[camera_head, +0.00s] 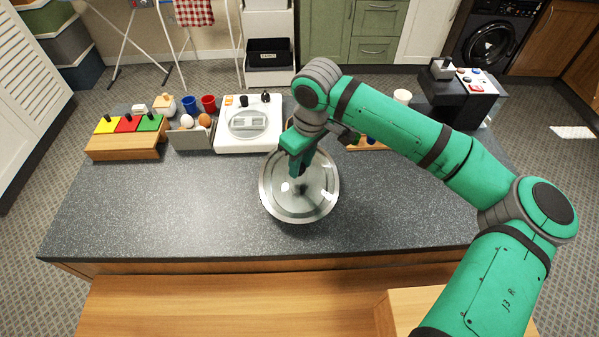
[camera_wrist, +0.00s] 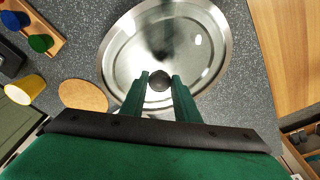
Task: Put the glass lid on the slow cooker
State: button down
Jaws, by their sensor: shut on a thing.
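The glass lid (camera_head: 318,190) is round and clear with a wide metal rim, over the middle of the grey counter near its front. It also fills the top of the wrist view (camera_wrist: 205,70). My gripper (camera_head: 299,172) is above its centre, shut on the lid's dark knob. In the wrist view, the two green fingers (camera_wrist: 159,80) stand on either side of the knob (camera_wrist: 159,82). I cannot make out a slow cooker in either view. Whether the lid is raised or resting on something cannot be told.
A white appliance (camera_head: 228,139) stands behind the lid. Left of it are a grey holder (camera_head: 190,139) and a wooden block with coloured pads (camera_head: 125,145). A black machine (camera_head: 445,92) stands at back right. A round cork mat (camera_wrist: 84,97) lies beside the lid. The counter's front left is clear.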

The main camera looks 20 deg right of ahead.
aim_at(301, 169)
jog(key=shift+s+a+f, duration=0.1)
jog(key=shift+a+f, duration=0.05)
jog(key=shift+f, duration=0.75)
jog(key=shift+s+a+f, duration=0.1)
jog(key=shift+f, duration=0.8)
jog(key=shift+f, duration=0.15)
jog(key=c, duration=1.4)
grip_release()
jog(key=shift+w, duration=0.1)
jog(key=shift+o, duration=0.2)
